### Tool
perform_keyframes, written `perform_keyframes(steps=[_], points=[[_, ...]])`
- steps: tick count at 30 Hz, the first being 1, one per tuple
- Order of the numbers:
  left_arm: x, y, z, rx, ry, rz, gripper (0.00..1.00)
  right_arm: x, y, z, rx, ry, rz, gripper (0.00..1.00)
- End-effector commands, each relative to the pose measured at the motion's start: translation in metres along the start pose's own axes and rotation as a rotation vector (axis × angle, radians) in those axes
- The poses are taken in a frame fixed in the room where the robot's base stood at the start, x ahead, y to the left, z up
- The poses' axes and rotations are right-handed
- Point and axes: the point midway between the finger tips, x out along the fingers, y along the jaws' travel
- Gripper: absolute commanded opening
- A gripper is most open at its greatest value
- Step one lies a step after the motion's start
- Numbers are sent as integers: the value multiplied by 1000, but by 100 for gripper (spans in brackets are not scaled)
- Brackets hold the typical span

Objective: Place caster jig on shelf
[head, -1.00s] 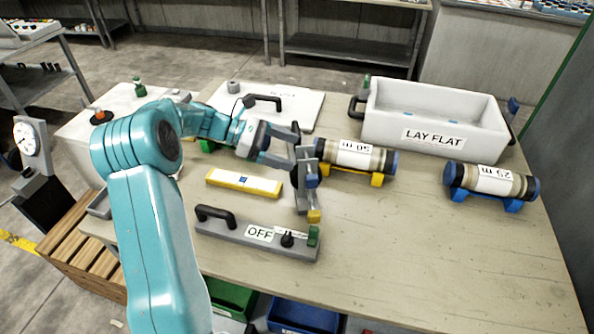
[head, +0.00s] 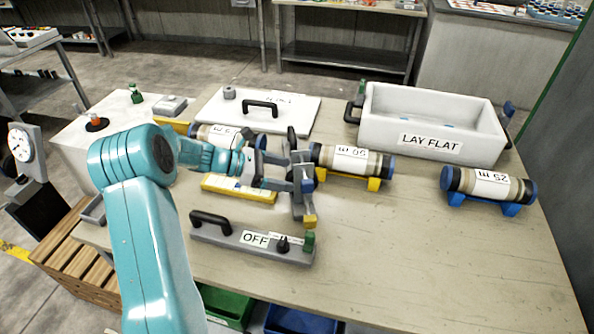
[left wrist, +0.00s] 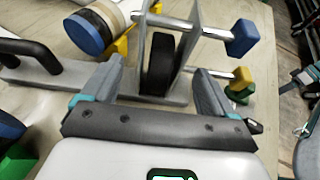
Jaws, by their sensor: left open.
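The caster jig (head: 298,190) stands on the workbench. It has upright grey plates, and a blue knob and a yellow knob face the front. The left wrist view shows its black wheel (left wrist: 160,65) between two grey plates, with pins ending in the blue knob (left wrist: 242,37) and the yellow knob (left wrist: 240,74). My left gripper (head: 286,170) is at the jig. Its fingers (left wrist: 160,85) are open and apart, one to each side of the jig's lower part; contact cannot be told. My right gripper is not in view.
A grey OFF panel with a black handle (head: 250,240) lies just in front. Labelled rolls (head: 350,160) and (head: 488,186) sit on cradles. A white LAY FLAT bin (head: 430,140) stands at back right. A shelf rack (head: 345,72) stands behind. The bench's right front is clear.

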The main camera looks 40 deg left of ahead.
Motion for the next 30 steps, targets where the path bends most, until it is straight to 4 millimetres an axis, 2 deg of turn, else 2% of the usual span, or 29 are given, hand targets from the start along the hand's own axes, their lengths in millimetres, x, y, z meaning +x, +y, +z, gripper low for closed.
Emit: perform_keyframes(steps=[4,9,12,20,23,28,30], points=[[13,-1,3,-1,-1,-2,87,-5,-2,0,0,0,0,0],[42,-1,6,-1,-1,-3,87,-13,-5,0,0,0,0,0],[52,0,4,-1,0,0,87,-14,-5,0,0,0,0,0],[56,0,4,0,0,2,87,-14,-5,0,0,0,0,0],[55,0,4,0,0,1,58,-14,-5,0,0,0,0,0],[55,0,4,0,0,1,3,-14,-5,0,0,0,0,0],[55,0,4,0,0,1,0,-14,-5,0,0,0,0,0]])
